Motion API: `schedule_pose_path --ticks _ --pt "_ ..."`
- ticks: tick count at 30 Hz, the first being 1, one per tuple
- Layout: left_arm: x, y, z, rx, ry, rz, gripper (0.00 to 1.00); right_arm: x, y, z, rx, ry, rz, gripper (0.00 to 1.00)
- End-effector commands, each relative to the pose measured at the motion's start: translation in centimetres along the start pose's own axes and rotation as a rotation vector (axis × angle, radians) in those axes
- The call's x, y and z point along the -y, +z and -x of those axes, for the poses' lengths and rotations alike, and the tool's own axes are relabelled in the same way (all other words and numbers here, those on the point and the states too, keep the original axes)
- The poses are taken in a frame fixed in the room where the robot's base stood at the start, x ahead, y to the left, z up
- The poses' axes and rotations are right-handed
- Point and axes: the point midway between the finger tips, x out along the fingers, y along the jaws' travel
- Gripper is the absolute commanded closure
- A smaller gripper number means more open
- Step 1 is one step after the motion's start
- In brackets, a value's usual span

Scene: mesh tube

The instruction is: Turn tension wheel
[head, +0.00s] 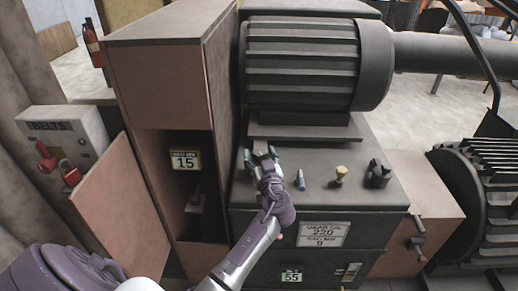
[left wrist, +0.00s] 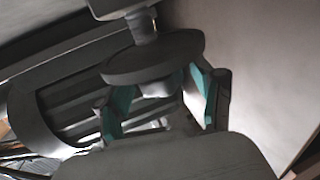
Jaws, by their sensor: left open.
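My left gripper (head: 263,160) is over the left end of the machine's control top in the head view. In the left wrist view, its two teal-padded fingers (left wrist: 158,98) stand apart, open, with no object clearly held. A dark round disc on a short stem (left wrist: 152,60), which looks like the tension wheel, lies at the fingertips; I cannot tell whether they touch it. In the head view the gripper hides the wheel. My right gripper is not in view.
A ribbed motor (head: 310,65) stands behind. An open cabinet (head: 160,85) and a BELTS box (head: 70,140) with red padlocks are at left.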

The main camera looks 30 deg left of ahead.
Motion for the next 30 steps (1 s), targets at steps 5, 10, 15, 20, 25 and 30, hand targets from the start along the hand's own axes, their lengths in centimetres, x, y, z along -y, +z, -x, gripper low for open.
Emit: schedule_pose_path --ticks 5,10,15,20,25,30 --pt "0.05 0.0 -1.12 0.0 0.0 0.0 0.33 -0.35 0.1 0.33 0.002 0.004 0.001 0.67" --pt "0.04 0.04 -1.21 0.001 0.0 0.001 0.33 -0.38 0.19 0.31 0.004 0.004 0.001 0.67" --pt "0.03 0.04 -1.18 0.001 0.0 0.001 0.44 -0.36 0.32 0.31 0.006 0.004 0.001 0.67" --pt "0.03 0.04 -1.17 0.001 0.0 0.0 0.71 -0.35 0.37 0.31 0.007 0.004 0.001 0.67" --pt "0.02 0.05 -1.15 0.001 0.0 0.0 0.94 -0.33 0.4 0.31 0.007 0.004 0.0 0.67" --pt "0.06 0.12 -1.14 0.002 0.014 0.0 0.94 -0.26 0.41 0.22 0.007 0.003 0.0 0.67"
